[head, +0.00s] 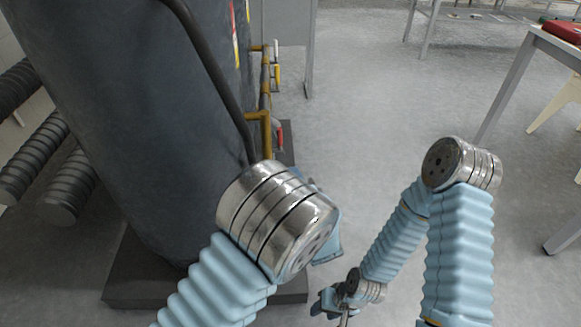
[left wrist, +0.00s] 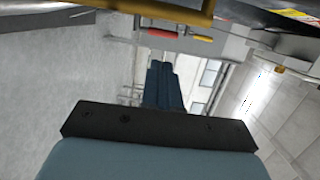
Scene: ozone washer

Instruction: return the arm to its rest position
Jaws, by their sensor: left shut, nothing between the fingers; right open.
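My left arm comes in from the lower left of the head view, bent at a shiny metal joint in the middle. That joint hides most of the forearm, and only bits of blue show behind it, close to the dark tank (head: 110,100). In the left wrist view, my left gripper (left wrist: 164,68) has its blue fingers together with nothing between them. My right arm is bent at the right of the head view. Its gripper (head: 329,304) is low, near the bottom edge, open and partly cut off by the picture edge.
Yellow pipes (head: 266,90) with a red valve handle (head: 280,134) run beside the tank, which stands on a dark plinth (head: 140,285). The red handle (left wrist: 163,34) also shows in the left wrist view. A table (head: 555,48) stands at the right. Grey floor between is clear.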

